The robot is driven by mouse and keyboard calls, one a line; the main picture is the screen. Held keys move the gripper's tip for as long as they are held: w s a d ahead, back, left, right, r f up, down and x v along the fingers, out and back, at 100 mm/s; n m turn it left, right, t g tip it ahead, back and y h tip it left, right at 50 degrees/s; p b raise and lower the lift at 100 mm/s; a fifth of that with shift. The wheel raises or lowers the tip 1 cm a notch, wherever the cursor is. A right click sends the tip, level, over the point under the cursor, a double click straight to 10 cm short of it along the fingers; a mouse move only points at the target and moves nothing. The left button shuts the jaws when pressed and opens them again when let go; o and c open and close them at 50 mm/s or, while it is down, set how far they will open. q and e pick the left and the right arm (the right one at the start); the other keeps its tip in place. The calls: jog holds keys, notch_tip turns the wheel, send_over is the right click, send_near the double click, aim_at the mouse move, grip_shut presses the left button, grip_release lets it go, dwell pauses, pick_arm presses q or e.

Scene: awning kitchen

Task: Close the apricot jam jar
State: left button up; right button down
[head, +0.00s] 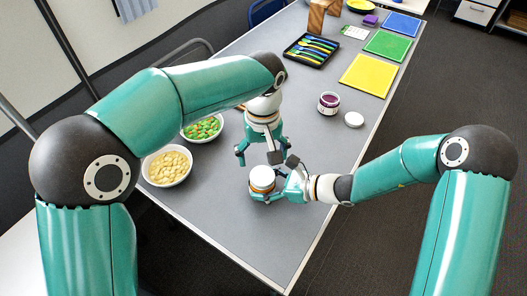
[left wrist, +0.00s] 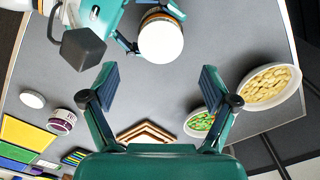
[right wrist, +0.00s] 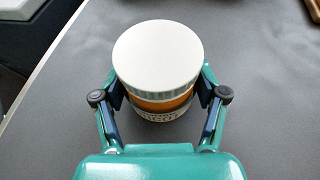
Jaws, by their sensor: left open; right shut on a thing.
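The apricot jam jar (head: 262,185) stands upright near the front of the grey table, with an orange band and a pale label (right wrist: 163,115). Its white lid (right wrist: 158,55) sits on top and looks level; I cannot tell how tightly. It also shows in the left wrist view (left wrist: 161,41). My right gripper (head: 272,194) is shut on the jar's body below the lid, one finger on each side. My left gripper (head: 266,158) is open and empty, pointing down, above and just behind the jar. Its spread fingers (left wrist: 158,75) are apart from the lid.
A purple jam jar (head: 328,103) and a loose white lid (head: 354,119) stand farther back right. Bowls of pale pieces (head: 167,167) and of green and red pieces (head: 203,128) are at left. A cutlery tray (head: 311,50) and coloured mats (head: 368,75) lie behind.

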aim_at(263, 175)
pick_arm(q)
notch_tip(263, 175, down, 7)
jog(key=shift+f, duration=0.15)
dwell(0.4)
jog(key=c, duration=1.2)
jog(key=shift+m, duration=0.8)
jog(key=o, duration=1.3)
jog(key=shift+r, duration=2.35)
